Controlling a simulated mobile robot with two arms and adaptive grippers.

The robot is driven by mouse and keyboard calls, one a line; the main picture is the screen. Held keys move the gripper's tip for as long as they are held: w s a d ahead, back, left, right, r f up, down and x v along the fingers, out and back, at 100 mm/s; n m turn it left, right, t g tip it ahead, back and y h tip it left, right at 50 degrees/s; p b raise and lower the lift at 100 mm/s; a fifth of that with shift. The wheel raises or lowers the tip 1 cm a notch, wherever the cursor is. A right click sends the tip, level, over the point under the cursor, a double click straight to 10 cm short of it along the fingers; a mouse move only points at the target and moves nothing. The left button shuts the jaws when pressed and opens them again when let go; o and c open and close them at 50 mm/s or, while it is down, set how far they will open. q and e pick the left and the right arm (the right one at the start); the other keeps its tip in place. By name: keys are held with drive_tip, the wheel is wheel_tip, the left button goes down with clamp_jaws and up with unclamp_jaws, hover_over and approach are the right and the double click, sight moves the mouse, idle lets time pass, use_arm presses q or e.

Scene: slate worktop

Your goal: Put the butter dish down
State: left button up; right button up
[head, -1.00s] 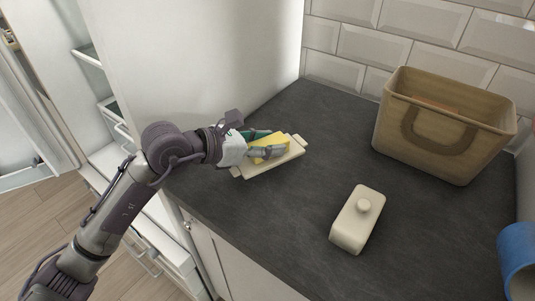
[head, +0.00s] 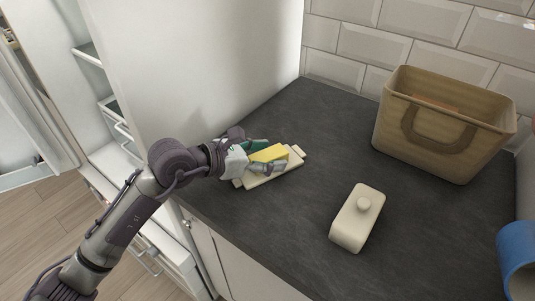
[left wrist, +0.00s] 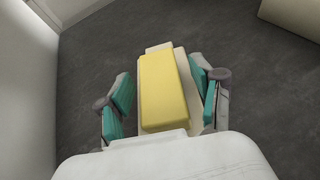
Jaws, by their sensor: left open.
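The butter dish's cream base (head: 297,154) appears to rest flat on the dark worktop, near the white panel, with a yellow block of butter (head: 270,153) on it. It also shows in the left wrist view (left wrist: 158,48), with the butter (left wrist: 165,90) on top. My left gripper (head: 262,157) is around the dish from the left, open. In the left wrist view its teal-padded fingers (left wrist: 160,95) stand on either side of the dish, with a gap at the left finger. The cream lid (head: 356,220) with its round knob stands apart, to the right. My right gripper is not in view.
A tan basket (head: 440,150) with a handle stands at the back right by the tiled wall. A blue object (head: 517,258) is at the right edge. The worktop (head: 325,125) is clear between the dish, lid and basket. Its front edge is close to the dish.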

use_arm(q)
drive_tip(key=shift+r, duration=0.15)
drive_tip(key=b+v, duration=0.1)
drive_tip(key=v, duration=1.1)
drive_tip(key=shift+s+a, duration=0.1)
